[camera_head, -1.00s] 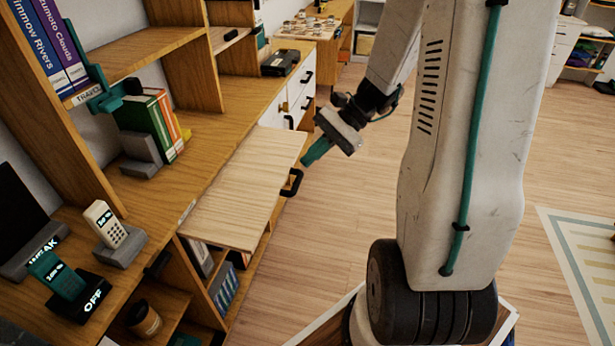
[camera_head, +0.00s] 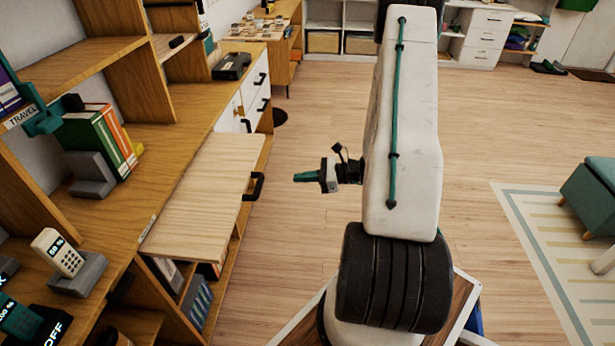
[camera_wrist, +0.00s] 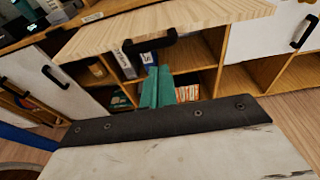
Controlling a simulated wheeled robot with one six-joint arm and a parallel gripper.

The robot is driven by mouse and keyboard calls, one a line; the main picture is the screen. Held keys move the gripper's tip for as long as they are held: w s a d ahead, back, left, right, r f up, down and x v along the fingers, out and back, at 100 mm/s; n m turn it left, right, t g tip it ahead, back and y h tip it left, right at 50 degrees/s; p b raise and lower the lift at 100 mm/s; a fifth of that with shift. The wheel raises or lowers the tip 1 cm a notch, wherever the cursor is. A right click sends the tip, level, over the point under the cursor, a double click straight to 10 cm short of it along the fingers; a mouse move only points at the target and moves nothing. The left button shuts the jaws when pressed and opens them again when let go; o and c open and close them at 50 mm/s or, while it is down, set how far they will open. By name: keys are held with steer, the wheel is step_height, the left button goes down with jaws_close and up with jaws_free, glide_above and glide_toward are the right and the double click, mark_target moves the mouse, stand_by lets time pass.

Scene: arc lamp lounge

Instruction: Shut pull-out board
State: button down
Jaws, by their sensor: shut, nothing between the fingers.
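The pull-out board (camera_head: 203,195) is a pale wood panel sticking out from the desk on the left in the head view, with a black handle (camera_head: 257,186) on its front edge. In the wrist view the board (camera_wrist: 170,22) spans the top, seen from its front edge, with the handle (camera_wrist: 150,43) below that edge. My gripper (camera_head: 296,177) has teal fingers and is shut and empty. It is to the right of the handle in the head view, apart from it, pointing left. The fingers also show in the wrist view (camera_wrist: 156,72), just below the handle in the picture.
White drawers (camera_head: 250,98) with black handles stand beyond the board. A cordless phone (camera_head: 60,255) and upright books (camera_head: 100,140) are on the desk. Open shelves with binders (camera_head: 196,302) lie under the board. The floor to the right is clear up to a rug (camera_head: 545,250).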

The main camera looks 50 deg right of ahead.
steer(key=x, duration=0.9)
steer(key=shift+w, duration=0.15)
steer(key=shift+a+f, duration=0.1)
steer(key=shift+a, duration=0.05)
